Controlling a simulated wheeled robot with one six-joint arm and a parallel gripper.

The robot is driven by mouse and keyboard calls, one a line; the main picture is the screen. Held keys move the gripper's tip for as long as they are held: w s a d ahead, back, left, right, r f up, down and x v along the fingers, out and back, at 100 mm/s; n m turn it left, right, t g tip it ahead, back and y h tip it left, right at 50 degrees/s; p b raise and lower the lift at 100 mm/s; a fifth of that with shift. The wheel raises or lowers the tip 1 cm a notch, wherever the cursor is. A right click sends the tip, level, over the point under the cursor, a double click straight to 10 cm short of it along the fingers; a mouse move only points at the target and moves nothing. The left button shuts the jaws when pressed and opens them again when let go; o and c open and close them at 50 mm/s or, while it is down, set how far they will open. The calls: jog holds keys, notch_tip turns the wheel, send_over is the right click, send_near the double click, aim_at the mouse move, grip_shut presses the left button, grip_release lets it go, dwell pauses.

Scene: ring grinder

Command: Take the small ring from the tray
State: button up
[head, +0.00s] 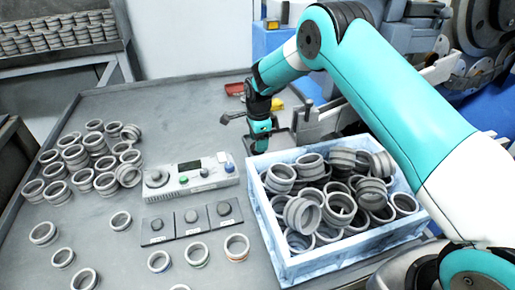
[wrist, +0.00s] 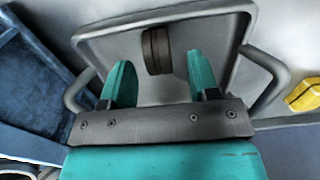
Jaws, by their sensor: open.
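In the wrist view, a small dark ring (wrist: 157,50) shows side-on as a short banded cylinder against a grey tray (wrist: 180,12) with a raised rim and side handles. My gripper (wrist: 159,66) has its two teal fingers apart. The ring appears in the gap between the fingers, towards their tips; I cannot tell whether either finger touches it. In the head view, my gripper (head: 262,146) points down just behind the blue crate, and the small ring cannot be made out there.
A blue-white crate (head: 338,259) full of larger grey rings stands close in front of my gripper. A control box (head: 190,177) with knobs is to its left. Many loose rings (head: 75,155) lie at the table's left. A yellow object (wrist: 303,95) is at right in the wrist view.

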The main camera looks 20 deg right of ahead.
notch_tip(320, 180, down, 3)
jog(key=shift+a+f, duration=0.15)
jog(key=shift+c, duration=0.4)
grip_shut()
